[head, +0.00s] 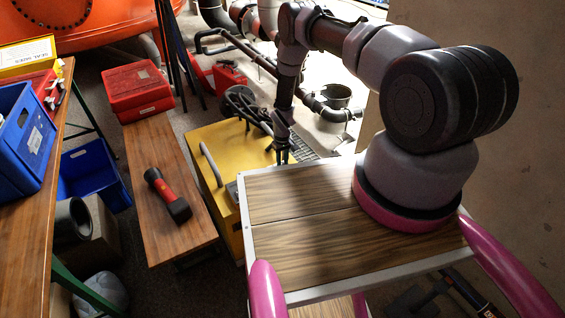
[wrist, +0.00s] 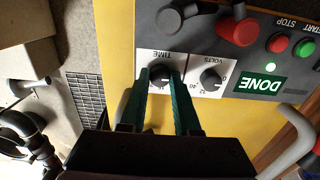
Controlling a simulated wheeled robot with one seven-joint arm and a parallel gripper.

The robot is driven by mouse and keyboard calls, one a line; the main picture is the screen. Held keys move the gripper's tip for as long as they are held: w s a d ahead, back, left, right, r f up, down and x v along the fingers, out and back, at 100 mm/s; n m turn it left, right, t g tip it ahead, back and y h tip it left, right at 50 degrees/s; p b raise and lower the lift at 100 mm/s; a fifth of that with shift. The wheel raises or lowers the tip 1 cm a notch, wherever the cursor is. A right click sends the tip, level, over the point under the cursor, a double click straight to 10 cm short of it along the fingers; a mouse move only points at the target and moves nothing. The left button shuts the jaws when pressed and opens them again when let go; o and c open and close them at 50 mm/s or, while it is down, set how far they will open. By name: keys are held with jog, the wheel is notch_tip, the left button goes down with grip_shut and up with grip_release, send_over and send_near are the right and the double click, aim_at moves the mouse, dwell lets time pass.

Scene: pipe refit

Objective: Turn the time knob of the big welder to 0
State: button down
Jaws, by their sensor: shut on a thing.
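The big welder (head: 222,145) is the yellow box on the floor beyond my wooden top in the head view. Its grey control panel shows upside down in the wrist view. The time knob (wrist: 160,73) is a dark knob on a white plate marked TIME. My gripper (wrist: 162,78) is shut on it, with one green finger on each side; in the head view my gripper (head: 282,156) reaches down to the welder. The fingers hide part of the dial, and I cannot read the knob's setting. The volts knob (wrist: 210,78) sits just right of it, outside the fingers.
In the wrist view, a green DONE label (wrist: 258,84) has a lit green lamp by it. Red and green buttons and a red connector (wrist: 238,28) are nearby. In the head view, a bench (head: 165,190) with a red-and-black tool (head: 167,194) stands left of the welder.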

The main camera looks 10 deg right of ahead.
aim_at(283, 163)
jog(key=c, duration=0.6)
grip_release()
jog(key=shift+c, duration=0.2)
notch_tip(283, 163, up, 11)
